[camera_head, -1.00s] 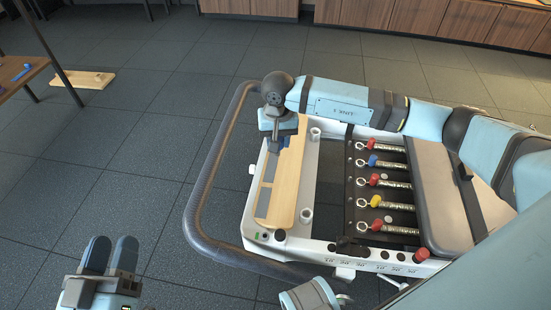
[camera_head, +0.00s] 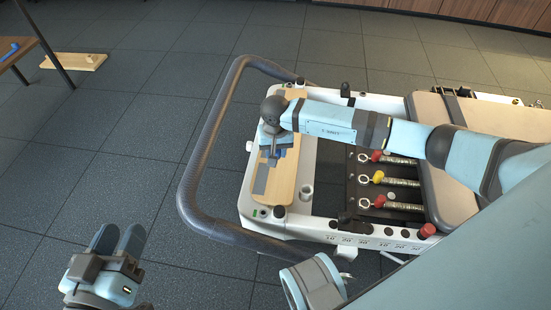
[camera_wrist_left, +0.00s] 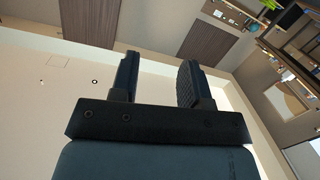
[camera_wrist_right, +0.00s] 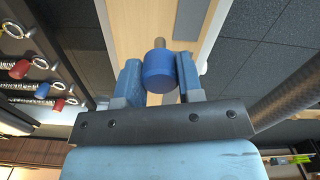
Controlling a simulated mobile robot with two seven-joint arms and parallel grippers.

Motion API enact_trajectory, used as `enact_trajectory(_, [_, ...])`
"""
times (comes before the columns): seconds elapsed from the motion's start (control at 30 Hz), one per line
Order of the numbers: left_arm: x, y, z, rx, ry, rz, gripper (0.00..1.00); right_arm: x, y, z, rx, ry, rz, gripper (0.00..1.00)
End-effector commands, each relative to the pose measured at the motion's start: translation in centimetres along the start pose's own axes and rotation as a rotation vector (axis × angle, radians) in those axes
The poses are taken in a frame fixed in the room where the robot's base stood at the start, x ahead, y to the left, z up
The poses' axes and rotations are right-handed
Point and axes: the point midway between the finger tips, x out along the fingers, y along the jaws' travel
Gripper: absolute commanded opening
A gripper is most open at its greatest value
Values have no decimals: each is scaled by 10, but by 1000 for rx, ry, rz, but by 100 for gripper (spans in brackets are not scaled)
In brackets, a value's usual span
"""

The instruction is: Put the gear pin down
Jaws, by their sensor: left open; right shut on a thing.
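The gear pin (camera_wrist_right: 159,71) has a blue round knob and a short metal shaft. It is between the fingers of my right gripper (camera_wrist_right: 160,76), which is shut on its knob, with the shaft pointing away from the gripper. In the head view my right gripper (camera_head: 271,151) is over the middle of the wooden board (camera_head: 283,188) at the reformer's end. I cannot tell whether the shaft touches the board. My left gripper (camera_head: 118,240) is open and empty at the lower left, above the floor, and its fingers also show in the left wrist view (camera_wrist_left: 158,72).
A dark curved rail (camera_head: 192,165) loops around the reformer's near end. Springs with coloured knobs (camera_head: 378,177) lie right of the board, before the padded carriage (camera_head: 446,203). A wooden plank (camera_head: 75,61) lies on the floor at far left.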

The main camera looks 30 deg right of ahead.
Motion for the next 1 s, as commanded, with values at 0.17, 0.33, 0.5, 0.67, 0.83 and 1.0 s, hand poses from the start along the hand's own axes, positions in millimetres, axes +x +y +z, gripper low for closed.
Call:
enact_trajectory(0.17, [3, -6, 2, 56, 28, 0, 43, 31, -1, 1, -1, -3, -1, 0])
enact_trajectory(0.33, [4, -7, -3, 73, 36, -1, 43, 31, 0, 0, -1, 0, 0, 0])
enact_trajectory(0.5, [4, -7, -1, 73, 37, -1, 43, 33, 0, 0, -1, -1, 0, 0])
enact_trajectory(0.67, [4, -7, -2, 84, 44, -2, 43, 34, 0, 1, -1, -1, 0, 55])
enact_trajectory(0.83, [4, -7, -2, 83, 44, -1, 43, 34, 0, 1, -1, -1, 0, 60])
enact_trajectory(1.0, [4, -7, -4, 80, 43, 0, 43, 32, 0, 1, -1, -1, 0, 60])
